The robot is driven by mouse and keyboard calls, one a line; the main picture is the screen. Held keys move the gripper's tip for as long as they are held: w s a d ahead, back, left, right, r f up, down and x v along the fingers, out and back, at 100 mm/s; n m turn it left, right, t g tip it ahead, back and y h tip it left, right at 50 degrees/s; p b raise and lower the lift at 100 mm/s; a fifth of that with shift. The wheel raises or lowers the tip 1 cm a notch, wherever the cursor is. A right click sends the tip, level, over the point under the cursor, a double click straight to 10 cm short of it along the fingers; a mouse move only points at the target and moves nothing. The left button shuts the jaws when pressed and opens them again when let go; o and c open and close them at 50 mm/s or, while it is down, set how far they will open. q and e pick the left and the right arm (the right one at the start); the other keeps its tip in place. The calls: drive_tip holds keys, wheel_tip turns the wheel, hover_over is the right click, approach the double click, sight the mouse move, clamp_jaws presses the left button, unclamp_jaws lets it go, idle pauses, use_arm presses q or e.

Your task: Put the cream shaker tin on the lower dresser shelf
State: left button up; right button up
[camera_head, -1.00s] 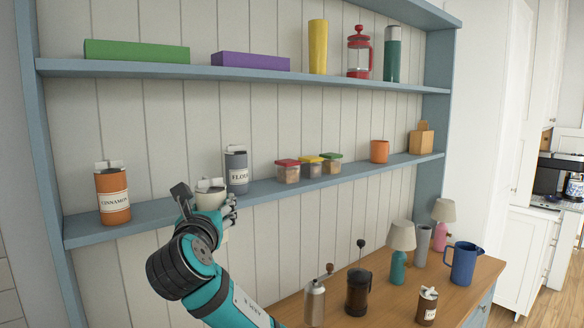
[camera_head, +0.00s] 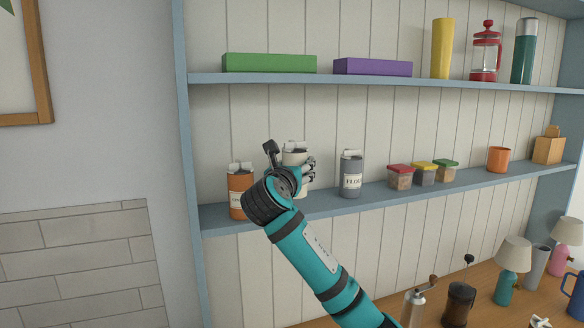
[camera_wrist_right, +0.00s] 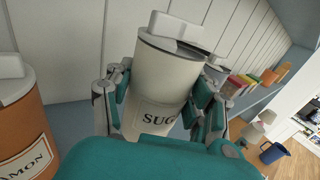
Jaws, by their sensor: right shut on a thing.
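The cream shaker tin (camera_head: 296,157), with a white lid, is in my right gripper (camera_head: 290,174). In the right wrist view the tin (camera_wrist_right: 162,85) is labelled "SUG…" and stands slightly tilted between the fingers (camera_wrist_right: 165,105), which are shut on it. It is at the lower dresser shelf (camera_head: 335,206), between the orange cinnamon tin and the grey flour tin. Its base is hidden by my gripper, so I cannot tell whether it touches the shelf. My left gripper is out of view.
The cinnamon tin (camera_head: 239,196) is close on the left, the flour tin (camera_head: 351,178) on the right. Small lidded boxes (camera_head: 424,175), an orange cup (camera_head: 498,159) and a wooden block (camera_head: 548,148) stand further right. The upper shelf (camera_head: 375,80) is above. Lamps and grinders stand on the counter below.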

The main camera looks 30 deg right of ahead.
drive_tip(key=w+f+p, duration=0.1)
drive_tip(key=w+d+f+p, duration=0.1)
drive_tip(key=w, duration=0.1)
drive_tip(key=w+f+p, duration=0.1)
drive_tip(key=shift+w+d+f+p, duration=0.15)
drive_tip(key=shift+w+d+p, duration=0.15)
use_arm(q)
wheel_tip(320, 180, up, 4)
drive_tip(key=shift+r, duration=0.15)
use_arm(e)
drive_tip(key=shift+d+f, duration=0.1)
drive_tip(key=shift+f, duration=0.15)
drive_tip(key=o, duration=1.2)
drive_tip(key=shift+f, duration=0.15)
drive_tip(key=shift+o, duration=0.2)
